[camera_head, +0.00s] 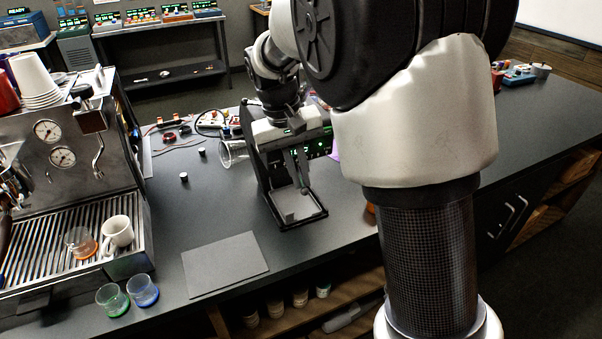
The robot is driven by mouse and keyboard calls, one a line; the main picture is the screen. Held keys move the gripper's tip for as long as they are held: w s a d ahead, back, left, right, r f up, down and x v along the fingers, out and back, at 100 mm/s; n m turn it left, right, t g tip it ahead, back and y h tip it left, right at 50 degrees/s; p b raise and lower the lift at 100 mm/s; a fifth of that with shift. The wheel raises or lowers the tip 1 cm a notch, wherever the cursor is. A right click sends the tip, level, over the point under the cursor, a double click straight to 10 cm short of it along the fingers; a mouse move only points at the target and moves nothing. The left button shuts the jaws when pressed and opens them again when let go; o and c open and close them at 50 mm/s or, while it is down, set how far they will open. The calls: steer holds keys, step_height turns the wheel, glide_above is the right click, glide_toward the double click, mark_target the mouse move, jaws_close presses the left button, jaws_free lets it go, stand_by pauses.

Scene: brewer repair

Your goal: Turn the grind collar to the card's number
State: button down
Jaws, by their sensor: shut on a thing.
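The coffee grinder (263,172) stands upright in the middle of the counter, with a green-lit display (319,147) on its front and an open tray at its base. My gripper (289,124) points down onto the top of the grinder and is shut on the grind collar there. The collar is largely hidden by my gripper and arm, and I cannot read its numbers. No card with a readable number shows. A sliver of purple shows behind the grinder, partly covered by my arm, and I cannot tell what it is.
An espresso machine (115,180) fills the left, with a white mug (117,233) on its grate. A green glass (112,299) and a blue glass (143,290) stand in front. A dark mat (225,264) lies left of the grinder. A clear glass vessel (232,153) is behind it.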

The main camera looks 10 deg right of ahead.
steer(key=c, duration=1.9)
jaws_free()
steer(key=shift+o, duration=0.2)
steer(key=a+r+p, duration=0.1)
steer(key=a+r, duration=0.2)
steer(key=r, duration=1.4)
steer(key=shift+s+a, duration=0.2)
steer(key=shift+r+p, duration=0.1)
steer(key=shift+p, duration=0.2)
steer(key=s+d+r+t+y, duration=0.2)
steer(key=s+d, duration=0.6)
steer(key=s, duration=0.3)
steer(key=s+d+f+m+t+p, duration=0.1)
steer(key=s+d+f+t, duration=0.2)
steer(key=s+f, duration=0.3)
steer(key=s, duration=0.4)
steer(key=shift+s+f, duration=0.35)
